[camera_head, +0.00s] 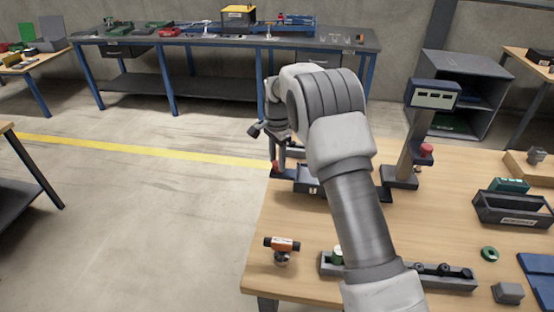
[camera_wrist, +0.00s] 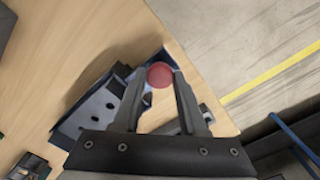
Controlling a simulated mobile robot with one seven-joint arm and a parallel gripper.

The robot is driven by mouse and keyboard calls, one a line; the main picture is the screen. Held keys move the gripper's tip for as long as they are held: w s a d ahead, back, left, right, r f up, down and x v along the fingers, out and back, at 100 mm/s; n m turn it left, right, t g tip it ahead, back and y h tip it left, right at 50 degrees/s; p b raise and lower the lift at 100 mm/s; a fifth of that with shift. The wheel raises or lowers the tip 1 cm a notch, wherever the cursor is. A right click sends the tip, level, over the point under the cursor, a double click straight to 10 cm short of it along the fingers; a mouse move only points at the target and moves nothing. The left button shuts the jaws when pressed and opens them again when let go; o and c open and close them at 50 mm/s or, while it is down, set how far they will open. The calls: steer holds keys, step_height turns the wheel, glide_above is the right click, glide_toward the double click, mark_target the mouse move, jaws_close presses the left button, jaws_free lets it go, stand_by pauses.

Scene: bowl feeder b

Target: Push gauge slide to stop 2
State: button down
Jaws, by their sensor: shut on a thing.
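My gripper (camera_wrist: 160,77) has its two fingers on either side of a round red knob (camera_wrist: 159,74) in the wrist view, shut on it. The knob sits at the end of a dark blue gauge fixture (camera_wrist: 70,127), whose plate has several holes and lies left of and below the fingers. In the head view the fixture (camera_head: 308,187) stands at the table's far left edge, partly behind my arm. The red knob (camera_head: 276,167) shows small at its left end under my gripper. The slide's travel and its stop marks cannot be made out.
A post with a blue display box (camera_head: 432,95) and a red knob (camera_head: 426,150) stands right of the fixture. A black bin (camera_head: 512,210) and grey tray (camera_head: 447,277) lie on the table (camera_head: 415,225). An orange-topped part (camera_head: 282,245) stands at the front left.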

steer(key=s+d, duration=0.1)
steer(key=d, duration=0.7)
steer(key=s+d+b, duration=0.1)
steer(key=s+d, duration=0.1)
steer(key=d, duration=0.5)
steer(key=s+d, duration=0.1)
steer(key=d, duration=0.7)
steer(key=shift+s+d+b, duration=0.35)
steer(key=shift+c, duration=2.3)
jaws_free()
steer(key=shift+a, duration=0.1)
step_height(320, 180, up, 18)
steer(key=shift+f+p, duration=0.25)
steer(key=shift+p, duration=0.15)
